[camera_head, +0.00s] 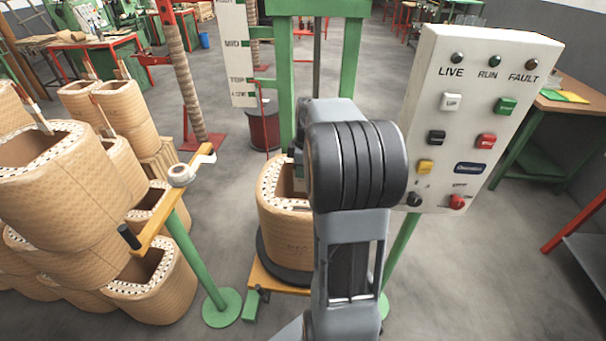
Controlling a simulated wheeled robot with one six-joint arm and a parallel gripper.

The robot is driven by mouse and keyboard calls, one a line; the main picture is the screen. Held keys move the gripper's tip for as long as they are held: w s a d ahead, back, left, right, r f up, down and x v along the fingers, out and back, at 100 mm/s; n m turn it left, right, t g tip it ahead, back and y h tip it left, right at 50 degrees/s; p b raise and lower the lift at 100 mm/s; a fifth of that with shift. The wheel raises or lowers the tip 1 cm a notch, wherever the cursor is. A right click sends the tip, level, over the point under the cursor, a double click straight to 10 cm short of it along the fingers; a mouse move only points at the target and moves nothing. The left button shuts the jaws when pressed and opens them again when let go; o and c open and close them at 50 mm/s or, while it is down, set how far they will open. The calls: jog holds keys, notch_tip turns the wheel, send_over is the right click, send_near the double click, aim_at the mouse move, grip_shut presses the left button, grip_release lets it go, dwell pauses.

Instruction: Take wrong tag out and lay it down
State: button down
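A tan coil (288,218) with a dotted white top rim stands upright in the middle, on a dark round base over a yellow-orange frame. My own arm covers its right side and part of its opening. I cannot make out a separate loose tag.
A control panel (481,118) with lamps and buttons stands close on the right. A yellow bar (160,222) on a green post (195,250) stands at the left. Stacked coils (60,190) fill the left side. A green frame (284,75) rises behind. Open floor lies at lower right.

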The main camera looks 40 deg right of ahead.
jog(key=shift+r+p, duration=1.65)
jog(key=shift+r, duration=0.8)
jog(key=shift+f, duration=0.1)
